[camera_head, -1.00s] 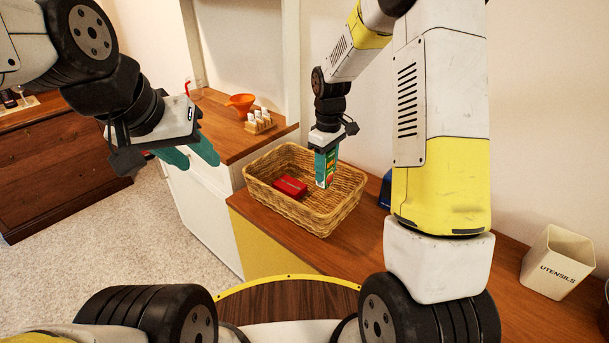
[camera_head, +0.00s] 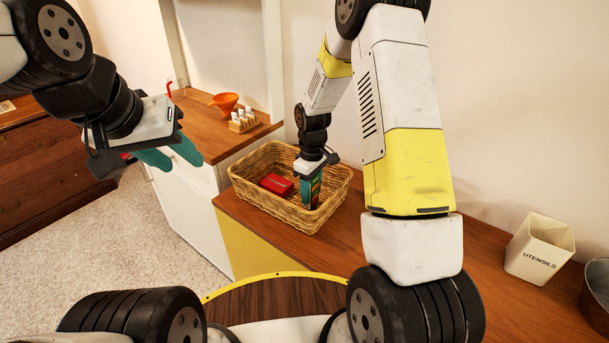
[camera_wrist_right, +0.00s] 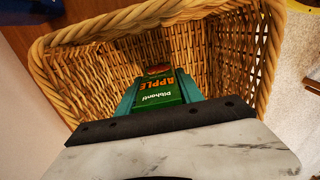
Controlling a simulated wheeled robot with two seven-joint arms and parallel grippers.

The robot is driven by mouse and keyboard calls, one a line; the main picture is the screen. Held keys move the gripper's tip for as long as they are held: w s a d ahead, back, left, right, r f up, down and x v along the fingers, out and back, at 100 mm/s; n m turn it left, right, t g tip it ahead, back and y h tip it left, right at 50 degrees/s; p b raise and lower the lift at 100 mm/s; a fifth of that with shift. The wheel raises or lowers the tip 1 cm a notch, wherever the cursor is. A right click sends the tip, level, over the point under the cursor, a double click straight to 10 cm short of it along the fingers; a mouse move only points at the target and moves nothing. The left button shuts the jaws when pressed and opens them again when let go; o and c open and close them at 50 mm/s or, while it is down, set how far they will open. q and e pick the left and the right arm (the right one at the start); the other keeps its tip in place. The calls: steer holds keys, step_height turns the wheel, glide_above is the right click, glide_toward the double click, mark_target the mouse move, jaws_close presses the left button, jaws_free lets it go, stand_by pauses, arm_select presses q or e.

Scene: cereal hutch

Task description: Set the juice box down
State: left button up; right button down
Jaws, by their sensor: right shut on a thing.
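A green juice box (camera_head: 309,190) with "APPLE" lettering is held by my right gripper (camera_head: 311,178) inside the wicker basket (camera_head: 250,203). In the right wrist view the box (camera_wrist_right: 160,90) sits between the teal fingers, with the basket's woven wall (camera_wrist_right: 105,75) around it. The box looks upright and low in the basket; whether its base touches the bottom is hidden.
A red box (camera_head: 276,184) lies in the basket, left of the juice box. An orange funnel (camera_head: 224,102) and a small rack of jars (camera_head: 243,121) stand on the counter behind. A "UTENSILS" holder (camera_head: 540,249) stands at the right. The wooden counter (camera_head: 480,240) before it is clear.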

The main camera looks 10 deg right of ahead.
steer(key=c, duration=0.8)
jaws_free()
steer(key=shift+o, duration=0.2)
step_height(320, 180, up, 12)
steer(key=shift+r, duration=0.1)
steer(key=s+d+r+m+t+y, duration=0.1)
steer(key=s+d+r+m+t, duration=0.2)
steer(key=s+r, duration=0.85)
steer(key=s+r+m+t, duration=0.1)
steer(key=s+r+m, duration=0.2)
steer(key=s, duration=0.3)
steer(key=s+r+m+t+y, duration=0.1)
steer(key=s+r+m+t, duration=0.1)
steer(key=s, duration=0.4)
steer(key=shift+s+a+r+m, duration=0.2)
steer(key=shift+s+r+m, duration=0.2)
steer(key=shift+r, duration=0.45)
